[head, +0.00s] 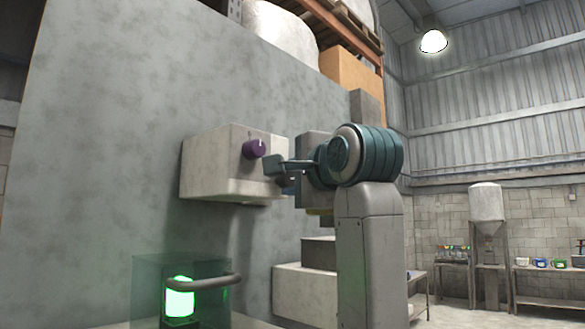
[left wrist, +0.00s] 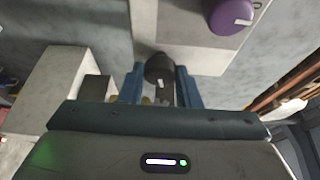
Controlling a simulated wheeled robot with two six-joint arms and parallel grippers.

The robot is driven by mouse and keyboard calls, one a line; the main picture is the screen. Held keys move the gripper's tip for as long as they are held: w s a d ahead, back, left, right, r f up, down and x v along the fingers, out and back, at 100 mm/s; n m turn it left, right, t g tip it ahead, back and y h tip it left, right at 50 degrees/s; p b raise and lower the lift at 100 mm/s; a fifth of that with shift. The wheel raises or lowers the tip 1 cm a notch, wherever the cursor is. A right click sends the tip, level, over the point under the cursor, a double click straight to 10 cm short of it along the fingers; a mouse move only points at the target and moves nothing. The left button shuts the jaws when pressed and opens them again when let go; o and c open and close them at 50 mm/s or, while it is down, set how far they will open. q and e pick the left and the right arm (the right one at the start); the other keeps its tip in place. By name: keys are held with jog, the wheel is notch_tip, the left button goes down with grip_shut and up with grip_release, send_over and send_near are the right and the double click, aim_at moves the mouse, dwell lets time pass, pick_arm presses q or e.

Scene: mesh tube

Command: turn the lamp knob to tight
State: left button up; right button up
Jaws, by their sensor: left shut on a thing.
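A pale box (head: 215,165) is fixed to the grey wall panel, with a purple knob (head: 254,149) on its face. The purple knob also shows in the left wrist view (left wrist: 230,14), clear of my fingers. My left gripper (head: 281,174) is at the lower right of the box. In the left wrist view, its blue fingers (left wrist: 160,85) are shut on a dark knob (left wrist: 159,67) with a white mark. The fingers mostly hide this dark knob in the head view. A lit green lamp (head: 180,298) glows inside a clear case. I cannot tell which knob is the lamp knob.
A grey bar handle (head: 193,283) crosses the front of the lamp case. Grey step-like blocks (head: 300,280) stand below my arm. Shelving with a cardboard box (head: 350,72) is above and behind the panel. Benches and a tank (head: 486,203) are far right.

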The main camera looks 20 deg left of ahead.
pick_arm(q)
jog(key=m+p, duration=0.1)
jog(key=m, duration=0.1)
jog(key=m+g+h+p, duration=0.1)
jog(key=m+p, duration=0.1)
jog(key=shift+r, duration=0.3)
jog(key=shift+w+m+g+p, duration=0.1)
jog(key=shift+m+g+p, duration=0.3)
jog(key=shift+m+g, duration=0.6)
jog(key=shift+m, duration=0.4)
jog(key=m+g, duration=0.2)
jog(key=m, duration=0.1)
jog(key=shift+w+m+g, duration=0.15)
jog(key=shift+m+g, duration=0.15)
jog(key=shift+m, duration=0.1)
jog(key=m+g, duration=0.2)
jog(key=m, duration=0.1)
jog(key=shift+w+d+f+m+y, duration=0.1)
jog(key=shift+w+d+m+y, duration=0.05)
jog(key=shift+m+y, duration=0.15)
jog(key=shift+g, duration=0.3)
jog(key=o, duration=1)
